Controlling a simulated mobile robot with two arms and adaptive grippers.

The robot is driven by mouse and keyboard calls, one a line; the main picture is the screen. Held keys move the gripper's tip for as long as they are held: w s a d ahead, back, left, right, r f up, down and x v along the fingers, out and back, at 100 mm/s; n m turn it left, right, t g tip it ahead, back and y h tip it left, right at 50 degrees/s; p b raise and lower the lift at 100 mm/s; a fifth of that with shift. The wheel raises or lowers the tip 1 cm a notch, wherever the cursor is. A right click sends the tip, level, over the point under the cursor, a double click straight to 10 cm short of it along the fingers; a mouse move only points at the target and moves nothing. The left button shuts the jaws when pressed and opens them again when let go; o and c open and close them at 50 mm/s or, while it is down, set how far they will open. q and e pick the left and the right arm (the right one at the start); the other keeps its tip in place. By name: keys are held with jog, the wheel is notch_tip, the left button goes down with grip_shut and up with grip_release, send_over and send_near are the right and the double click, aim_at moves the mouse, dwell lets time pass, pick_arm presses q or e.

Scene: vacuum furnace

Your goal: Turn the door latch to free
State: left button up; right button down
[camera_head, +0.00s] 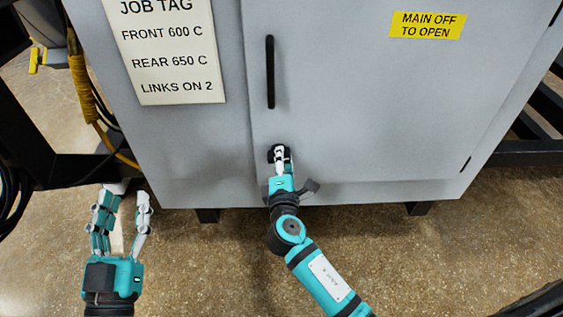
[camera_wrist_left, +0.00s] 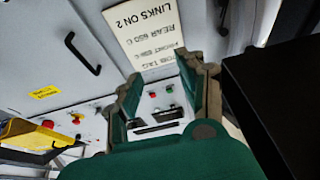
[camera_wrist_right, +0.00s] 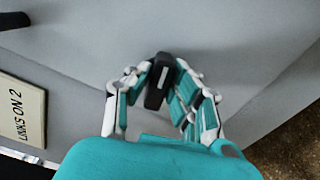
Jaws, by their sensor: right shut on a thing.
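The grey cabinet door (camera_head: 360,100) has a black vertical handle (camera_head: 269,72). The black door latch (camera_head: 271,154) sits low near the door's left edge, mostly hidden by my right gripper (camera_head: 280,156) in the head view. In the right wrist view the latch (camera_wrist_right: 159,80) stands between the fingers of my right gripper (camera_wrist_right: 163,88), which is shut on it. My left gripper (camera_head: 123,208) is open and empty, in front of the cabinet's lower left; its open fingers also show in the left wrist view (camera_wrist_left: 165,90).
A job tag (camera_head: 163,48) is on the panel left of the door. A yellow sign (camera_head: 427,25) reads "MAIN OFF TO OPEN". Yellow and black cables (camera_head: 88,95) hang at the left. The floor (camera_head: 430,250) before the cabinet looks clear.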

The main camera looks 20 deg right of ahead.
pick_arm(q)
jog(key=shift+s+r+t+h, duration=0.2)
jog(key=shift+r+t, duration=0.15)
jog(key=shift+r, duration=0.2)
jog(key=shift+s+r+t+h, duration=0.2)
jog(key=shift+r+t, duration=0.15)
jog(key=shift+r, duration=0.15)
pick_arm(e)
jog(key=shift+m, duration=0.4)
jog(key=c, duration=1.2)
grip_release()
jog(key=shift+s, duration=0.1)
jog(key=v, duration=1.2)
